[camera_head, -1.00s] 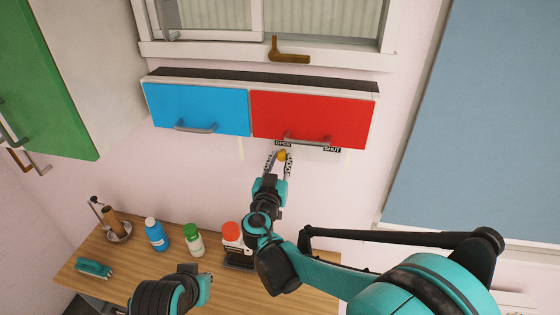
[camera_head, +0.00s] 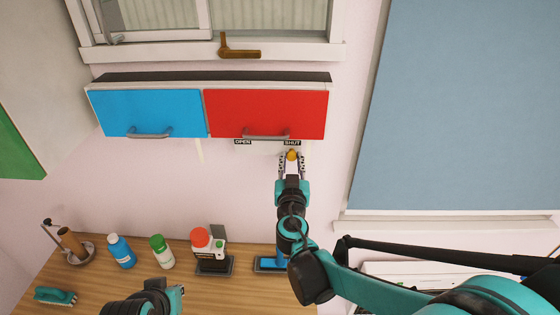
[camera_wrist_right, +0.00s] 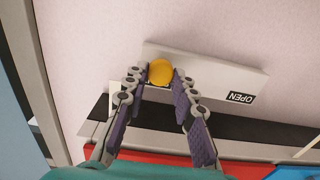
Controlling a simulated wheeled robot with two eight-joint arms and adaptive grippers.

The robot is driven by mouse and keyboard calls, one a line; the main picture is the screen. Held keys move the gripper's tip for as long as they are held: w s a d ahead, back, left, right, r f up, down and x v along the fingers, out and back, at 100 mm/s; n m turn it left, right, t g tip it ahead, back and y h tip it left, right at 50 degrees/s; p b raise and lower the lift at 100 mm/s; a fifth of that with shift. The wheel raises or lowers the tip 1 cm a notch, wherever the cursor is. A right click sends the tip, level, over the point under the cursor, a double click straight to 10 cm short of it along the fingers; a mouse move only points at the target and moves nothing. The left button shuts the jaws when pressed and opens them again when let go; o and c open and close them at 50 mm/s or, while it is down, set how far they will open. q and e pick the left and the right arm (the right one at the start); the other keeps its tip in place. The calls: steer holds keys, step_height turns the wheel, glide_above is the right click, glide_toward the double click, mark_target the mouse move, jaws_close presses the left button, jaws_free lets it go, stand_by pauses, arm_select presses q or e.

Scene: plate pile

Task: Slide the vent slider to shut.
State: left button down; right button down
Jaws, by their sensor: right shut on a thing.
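The vent slider's yellow knob (camera_head: 291,155) is under the SHUT label (camera_head: 292,143), at the right end of the strip below the red cabinet door. The OPEN label (camera_head: 242,142) is at the strip's left end. My right gripper (camera_head: 291,160) is shut on the knob, one finger on each side. In the right wrist view the knob (camera_wrist_right: 160,72) sits between the fingertips of my right gripper (camera_wrist_right: 159,80), in front of the white vent plate (camera_wrist_right: 210,72). The SHUT label is mostly hidden there. My left gripper (camera_head: 176,292) is low in the head view, its fingers unclear.
A blue door (camera_head: 152,113) and a red door (camera_head: 267,113) with handles are just above the vent. Bottles (camera_head: 121,251) and a blue object (camera_head: 268,264) stand on the wooden counter (camera_head: 195,287). A large blue panel (camera_head: 460,110) is at right.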

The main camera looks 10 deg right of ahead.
steer(key=shift+d, duration=0.15)
steer(key=c, duration=1.5)
jaws_free()
steer(key=shift+o, duration=1.4)
steer(key=shift+d, duration=0.15)
steer(key=shift+s, duration=0.2)
steer(key=s+a, duration=0.2)
steer(key=s, duration=0.9)
steer(key=shift+s+a, duration=0.2)
steer(key=shift+s, duration=0.05)
steer(key=shift+f, duration=0.1)
